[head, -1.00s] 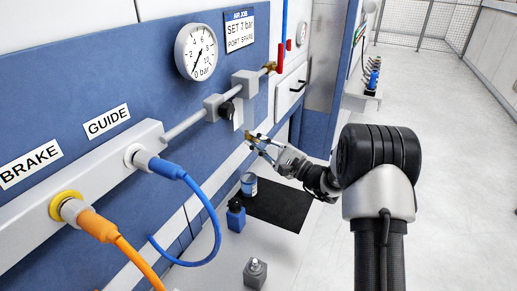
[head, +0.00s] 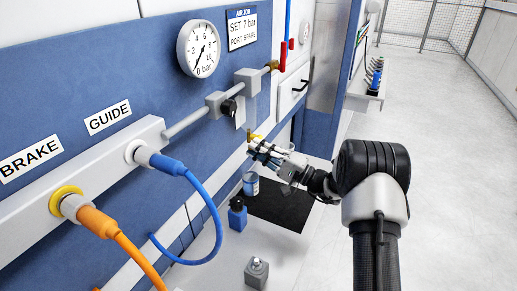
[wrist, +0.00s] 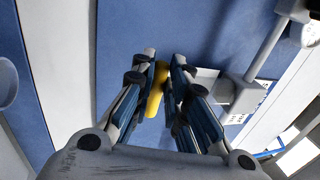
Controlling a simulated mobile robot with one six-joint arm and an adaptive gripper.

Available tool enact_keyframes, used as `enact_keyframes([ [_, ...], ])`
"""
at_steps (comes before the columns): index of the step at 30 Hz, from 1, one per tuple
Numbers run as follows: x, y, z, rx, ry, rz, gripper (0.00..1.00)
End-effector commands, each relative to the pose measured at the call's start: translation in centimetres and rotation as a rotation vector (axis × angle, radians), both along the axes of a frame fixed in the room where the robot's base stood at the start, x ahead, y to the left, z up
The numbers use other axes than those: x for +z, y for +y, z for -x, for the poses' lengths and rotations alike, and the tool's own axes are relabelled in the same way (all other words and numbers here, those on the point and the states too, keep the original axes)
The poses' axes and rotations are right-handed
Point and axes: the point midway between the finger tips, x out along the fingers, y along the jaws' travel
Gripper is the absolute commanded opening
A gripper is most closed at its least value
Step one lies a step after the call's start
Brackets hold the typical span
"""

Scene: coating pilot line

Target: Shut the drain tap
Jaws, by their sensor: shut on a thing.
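The drain tap (head: 251,134) is a small brass-yellow fitting on the wall panel, below the grey pipe blocks. In the wrist view its yellow lever (wrist: 156,88) stands between the two fingers, slightly tilted. My gripper (head: 256,148) is at the tap, reaching in from the right in the head view. In the wrist view my gripper (wrist: 162,80) is shut on the yellow lever. The fingers hide part of the lever and the tap's body.
A pressure gauge (head: 198,48), grey pipe (head: 186,124) and black knob (head: 228,107) are on the panel above. A blue hose (head: 213,205) loops at left. A blue bottle (head: 237,214), a can (head: 250,184) and a black mat (head: 284,207) are below. The floor at right is clear.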

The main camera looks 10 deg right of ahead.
Motion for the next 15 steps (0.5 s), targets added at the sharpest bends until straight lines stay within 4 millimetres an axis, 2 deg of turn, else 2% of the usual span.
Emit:
enact_keyframes([
  [14,-0.14,-0.02,-0.01,-0.001,-0.014,0.011,0.0],
  [15,-0.14,-0.02,-0.01,-0.001,-0.014,0.011,0.15],
])
